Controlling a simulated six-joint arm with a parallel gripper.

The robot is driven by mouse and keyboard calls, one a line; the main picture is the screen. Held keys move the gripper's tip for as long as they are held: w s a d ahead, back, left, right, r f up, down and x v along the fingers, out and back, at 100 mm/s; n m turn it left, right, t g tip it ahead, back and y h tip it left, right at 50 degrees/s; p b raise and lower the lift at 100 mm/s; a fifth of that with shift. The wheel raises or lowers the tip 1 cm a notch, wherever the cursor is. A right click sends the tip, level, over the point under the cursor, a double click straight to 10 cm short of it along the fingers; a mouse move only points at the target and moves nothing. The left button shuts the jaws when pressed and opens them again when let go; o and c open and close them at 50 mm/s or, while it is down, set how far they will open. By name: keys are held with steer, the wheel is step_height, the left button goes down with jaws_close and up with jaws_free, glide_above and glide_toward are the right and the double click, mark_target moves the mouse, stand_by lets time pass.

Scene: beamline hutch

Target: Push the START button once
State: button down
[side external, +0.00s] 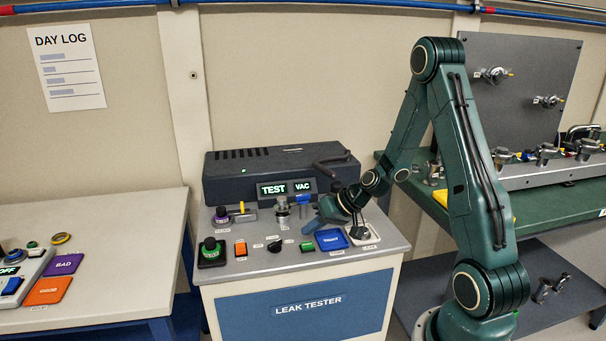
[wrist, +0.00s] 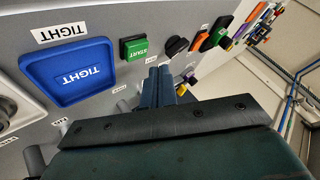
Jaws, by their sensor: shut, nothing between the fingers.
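The green START button (wrist: 138,48) sits in a dark square housing on the panel, its label upside down in the wrist view. In the side view it is the small green block (side external: 306,246) on the leak tester's top. My gripper (side external: 311,227) is shut and empty, just behind and above the button in the side view. Its closed fingers (wrist: 160,74) show in the wrist view beside the button, apart from it in the picture. The exact height of the fingertips over the panel is hard to tell. The button's face is uncovered.
A blue TIGHT tray (side external: 331,240) lies right beside the button. A black knob (side external: 274,246), an orange switch (side external: 240,248) and a green-capped knob (side external: 210,243) stand to its left. Behind is the dark tester housing (side external: 232,183) with lit TEST and VAC displays.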

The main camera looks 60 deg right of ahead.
mark_target(310, 247)
steer(key=shift+r, duration=1.8)
steer(key=shift+a, duration=0.1)
steer(key=s+a+r+n+g+h, duration=0.1)
steer(key=s+a+r+n+g, duration=0.25)
steer(key=s+a+r, duration=0.55)
steer(key=s+a+r+h, duration=0.1)
steer(key=s+a+r, duration=0.1)
steer(key=s+r, duration=0.2)
steer(key=s+a+r+n+h, duration=0.1)
steer(key=s+a+r, duration=0.2)
steer(key=s, duration=0.5)
steer(key=shift+s+a+r, duration=0.25)
steer(key=shift+a+r, duration=0.05)
steer(key=shift+r, duration=0.45)
steer(key=shift+t, duration=0.25)
stand_by(2.4)
